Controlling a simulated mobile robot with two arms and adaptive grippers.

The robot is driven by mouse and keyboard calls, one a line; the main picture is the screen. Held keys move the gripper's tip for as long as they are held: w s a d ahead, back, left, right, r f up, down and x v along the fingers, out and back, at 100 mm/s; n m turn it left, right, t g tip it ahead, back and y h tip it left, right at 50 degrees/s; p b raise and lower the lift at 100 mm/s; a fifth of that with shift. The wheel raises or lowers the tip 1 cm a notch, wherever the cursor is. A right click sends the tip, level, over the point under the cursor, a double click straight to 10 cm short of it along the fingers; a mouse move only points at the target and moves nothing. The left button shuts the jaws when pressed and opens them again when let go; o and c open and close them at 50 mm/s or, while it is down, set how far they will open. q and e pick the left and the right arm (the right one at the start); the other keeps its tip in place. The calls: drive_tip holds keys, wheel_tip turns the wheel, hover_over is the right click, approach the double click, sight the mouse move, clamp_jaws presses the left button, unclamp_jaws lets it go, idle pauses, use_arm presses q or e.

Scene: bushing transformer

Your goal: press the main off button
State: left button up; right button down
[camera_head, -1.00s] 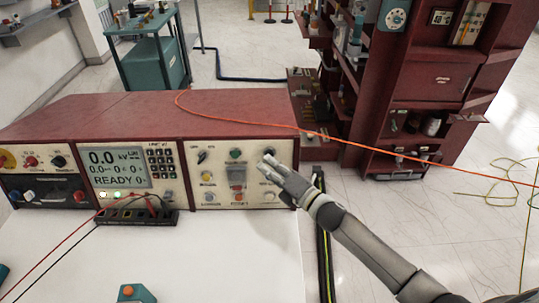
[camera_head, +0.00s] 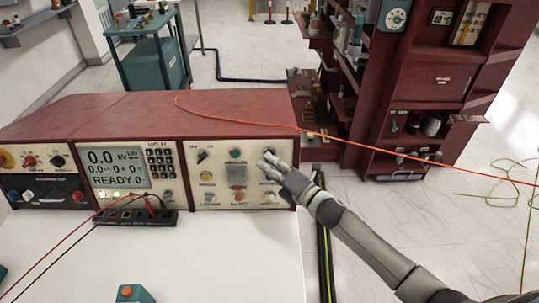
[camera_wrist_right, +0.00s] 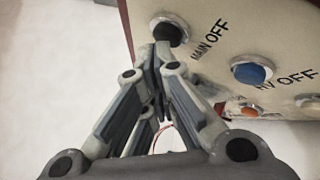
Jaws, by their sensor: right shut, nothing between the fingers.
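The main off button shows in the right wrist view (camera_wrist_right: 168,31) as a dark round cap in a pale ring, with the words MAIN OFF beside it. It sits on the cream front panel (camera_head: 220,164) of the red console; in the head view it cannot be made out behind my fingers. My right gripper (camera_head: 268,157) is shut and empty at the panel's right part. In the right wrist view its closed fingertips (camera_wrist_right: 156,50) overlap the lower edge of the button's ring. I cannot tell whether they touch it. My left gripper is not in view.
A blue button marked HV OFF (camera_wrist_right: 250,72) and an orange button (camera_wrist_right: 250,112) are near my fingers in the wrist view. The console display (camera_head: 115,166) reads READY. A black terminal block (camera_head: 135,216) with leads lies before it. An orange cable (camera_head: 300,128) crosses the console top.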

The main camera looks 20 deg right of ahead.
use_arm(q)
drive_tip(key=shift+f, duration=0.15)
use_arm(e)
drive_tip(key=shift+w, duration=0.2)
drive_tip(key=shift+s, duration=0.1)
idle(0.3)
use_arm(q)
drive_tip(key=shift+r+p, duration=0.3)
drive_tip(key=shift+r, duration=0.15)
use_arm(e)
drive_tip(key=shift+s+a+r, duration=0.15)
drive_tip(key=shift+s+r, duration=0.05)
drive_tip(key=shift+s, duration=0.55)
use_arm(q)
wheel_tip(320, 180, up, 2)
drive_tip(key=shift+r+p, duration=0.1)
drive_tip(key=shift+p, duration=0.95)
use_arm(e)
drive_tip(key=s, duration=0.1)
drive_tip(key=s+a, duration=0.1)
drive_tip(key=s, duration=0.1)
drive_tip(key=s+r, duration=0.1)
drive_tip(key=shift+s+a, duration=0.2)
drive_tip(key=shift+s, duration=0.1)
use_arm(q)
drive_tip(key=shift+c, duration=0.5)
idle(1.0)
